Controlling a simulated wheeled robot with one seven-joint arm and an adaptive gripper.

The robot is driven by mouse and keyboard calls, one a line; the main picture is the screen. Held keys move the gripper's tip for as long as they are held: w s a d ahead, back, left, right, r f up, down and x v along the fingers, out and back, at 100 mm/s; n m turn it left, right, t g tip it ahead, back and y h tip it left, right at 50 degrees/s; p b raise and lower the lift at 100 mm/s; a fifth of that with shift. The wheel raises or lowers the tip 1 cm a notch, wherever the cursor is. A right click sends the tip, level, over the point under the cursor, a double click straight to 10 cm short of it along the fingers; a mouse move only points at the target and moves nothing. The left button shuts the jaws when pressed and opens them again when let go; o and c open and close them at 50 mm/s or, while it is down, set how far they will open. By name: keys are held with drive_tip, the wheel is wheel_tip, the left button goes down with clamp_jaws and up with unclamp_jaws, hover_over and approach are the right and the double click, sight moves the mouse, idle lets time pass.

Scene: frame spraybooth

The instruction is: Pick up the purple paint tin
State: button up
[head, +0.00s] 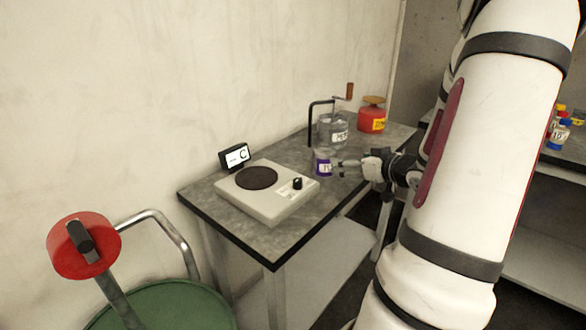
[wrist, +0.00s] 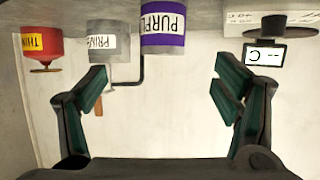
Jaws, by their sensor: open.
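The purple paint tin (head: 323,168) stands upright on the grey bench (head: 262,239), to the right of the hot plate.
A hot plate (head: 238,200) and a C sign (head: 235,156) stand left of the tin. A grey primer tin (head: 338,138), a black bent rod (head: 311,125) and a red thinner can (head: 371,122) are behind it. A green drum (head: 165,310) stands at lower left.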

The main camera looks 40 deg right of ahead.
sight(324, 155)
drive_tip(key=b+x, duration=0.1)
drive_tip(key=x, duration=0.6)
drive_tip(key=shift+w+a+f+b, duration=0.15)
drive_tip(key=shift+w+a+b, duration=0.05)
drive_tip(key=shift+b, duration=0.2)
drive_tip(key=shift+r+b+x, duration=0.1)
drive_tip(key=shift+b+x, duration=0.35)
drive_tip(key=shift+x, duration=1.15)
drive_tip(key=shift+r+b+x, duration=0.15)
drive_tip(key=shift+b+x, duration=0.25)
drive_tip(key=shift+x, duration=1.2)
drive_tip(key=shift+d, duration=0.1)
drive_tip(key=shift+c, duration=0.2)
drive_tip(key=c, duration=1.4)
drive_tip(key=shift+c, duration=0.8)
drive_tip(key=shift+r, duration=0.1)
